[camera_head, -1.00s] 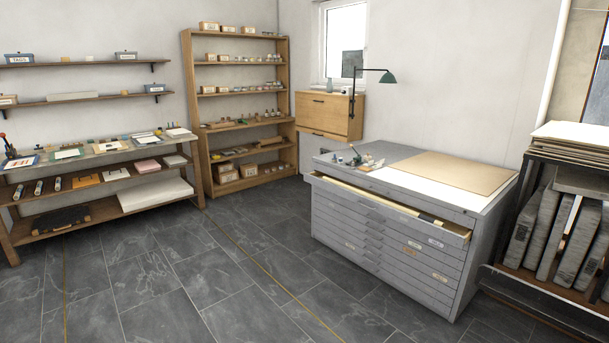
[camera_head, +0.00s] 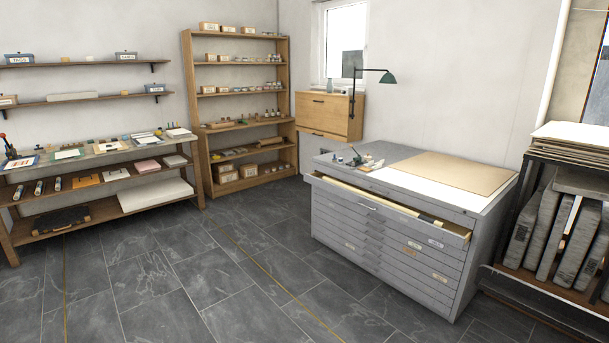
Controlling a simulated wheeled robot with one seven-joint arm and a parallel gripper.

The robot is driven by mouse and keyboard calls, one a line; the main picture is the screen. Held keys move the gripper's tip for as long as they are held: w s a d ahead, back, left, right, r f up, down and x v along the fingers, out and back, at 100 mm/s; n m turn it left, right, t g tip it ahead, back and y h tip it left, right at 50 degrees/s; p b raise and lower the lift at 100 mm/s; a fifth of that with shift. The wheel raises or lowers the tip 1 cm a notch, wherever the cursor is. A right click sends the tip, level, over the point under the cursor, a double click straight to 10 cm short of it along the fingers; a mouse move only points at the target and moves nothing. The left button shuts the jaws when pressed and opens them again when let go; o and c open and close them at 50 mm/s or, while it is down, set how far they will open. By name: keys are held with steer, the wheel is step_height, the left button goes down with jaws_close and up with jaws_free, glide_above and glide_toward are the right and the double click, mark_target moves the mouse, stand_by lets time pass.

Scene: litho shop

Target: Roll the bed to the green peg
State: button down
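Neither the bed nor the green peg can be made out in the head camera view. My gripper and arm are not in view. Two thin yellow lines run along the dark tile floor, one at the left (camera_head: 66,285) and one near the middle (camera_head: 272,276).
A grey flat-file cabinet (camera_head: 385,238) with its top drawer slightly open stands right of centre. A rack of stone slabs (camera_head: 560,235) is at the right edge. A workbench (camera_head: 105,218) and a wooden shelf unit (camera_head: 187,100) line the back. The floor (camera_head: 190,280) between is clear.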

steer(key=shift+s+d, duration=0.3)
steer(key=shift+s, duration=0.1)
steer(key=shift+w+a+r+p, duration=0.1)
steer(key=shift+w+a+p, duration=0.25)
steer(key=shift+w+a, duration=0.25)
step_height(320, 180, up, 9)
steer(key=p, duration=0.8)
